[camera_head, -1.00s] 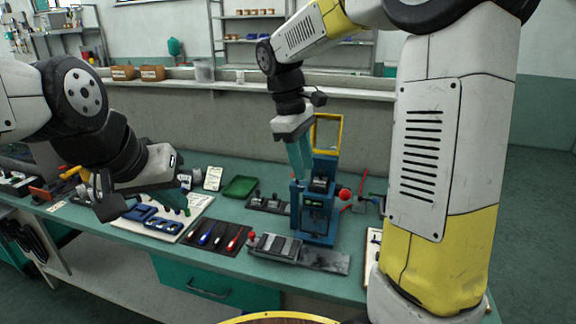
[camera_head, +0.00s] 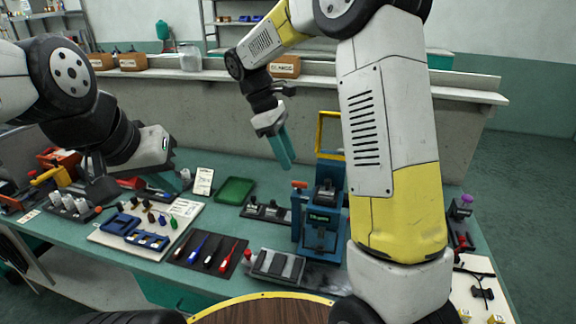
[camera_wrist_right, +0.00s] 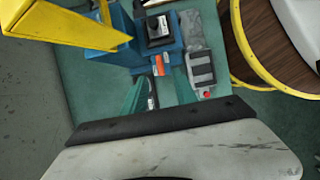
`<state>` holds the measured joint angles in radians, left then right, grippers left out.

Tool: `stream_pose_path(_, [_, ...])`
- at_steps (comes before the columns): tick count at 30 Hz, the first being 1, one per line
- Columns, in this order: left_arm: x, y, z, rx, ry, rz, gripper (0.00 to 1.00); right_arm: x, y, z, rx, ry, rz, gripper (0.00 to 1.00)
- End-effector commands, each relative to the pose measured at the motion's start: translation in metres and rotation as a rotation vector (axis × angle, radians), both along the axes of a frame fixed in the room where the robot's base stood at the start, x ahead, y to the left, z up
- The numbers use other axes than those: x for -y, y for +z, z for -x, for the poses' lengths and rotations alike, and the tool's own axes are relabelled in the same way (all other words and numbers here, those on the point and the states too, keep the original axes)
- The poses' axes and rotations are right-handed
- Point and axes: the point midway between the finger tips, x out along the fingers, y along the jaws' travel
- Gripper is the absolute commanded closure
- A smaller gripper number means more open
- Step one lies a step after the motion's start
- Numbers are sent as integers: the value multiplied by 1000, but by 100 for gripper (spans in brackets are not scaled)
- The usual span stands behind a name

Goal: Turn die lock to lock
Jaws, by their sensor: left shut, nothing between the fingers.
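The blue press (camera_head: 320,215) stands on the bench with a yellow frame (camera_head: 330,135) on top. A small orange handle (camera_head: 299,185), possibly the die lock, sits at its upper left edge; orange pieces also show in the right wrist view (camera_wrist_right: 158,66). I cannot tell its lock position. My right gripper (camera_head: 288,165) is above and left of the press, apart from it. In the right wrist view its teal fingers (camera_wrist_right: 163,80) are spread, with nothing held. My left gripper (camera_head: 172,182) is shut and empty over the left bench. My right arm hides the press's right side.
A mat with screwdrivers (camera_head: 208,250), a white board with blue holders (camera_head: 118,238) and a green tray (camera_head: 235,190) lie left of the press. A grey fixture (camera_head: 278,267) lies in front. A round wooden top (camera_head: 265,311) is nearest me.

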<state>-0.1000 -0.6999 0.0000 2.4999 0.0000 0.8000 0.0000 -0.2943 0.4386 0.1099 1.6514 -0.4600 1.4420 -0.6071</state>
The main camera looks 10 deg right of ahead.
Motion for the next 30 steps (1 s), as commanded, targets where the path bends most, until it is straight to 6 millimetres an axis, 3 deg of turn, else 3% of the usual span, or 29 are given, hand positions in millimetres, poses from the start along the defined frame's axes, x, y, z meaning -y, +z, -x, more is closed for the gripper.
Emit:
stream_pose_path(12, [0, 0, 0, 0, 0, 0, 100, 22, -55, 10, -2, -2, 0, 65])
stream_pose_path(23, [0, 0, 0, 0, 0, 0, 100, 24, -61, 10, 0, -1, 0, 65])
stream_pose_path(28, [0, 0, 0, 0, 0, 0, 100, 24, -61, 10, 0, -1, 0, 99])
stream_pose_path(30, [0, 0, 0, 0, 0, 0, 100, 24, -61, 10, 0, -1, 0, 100])
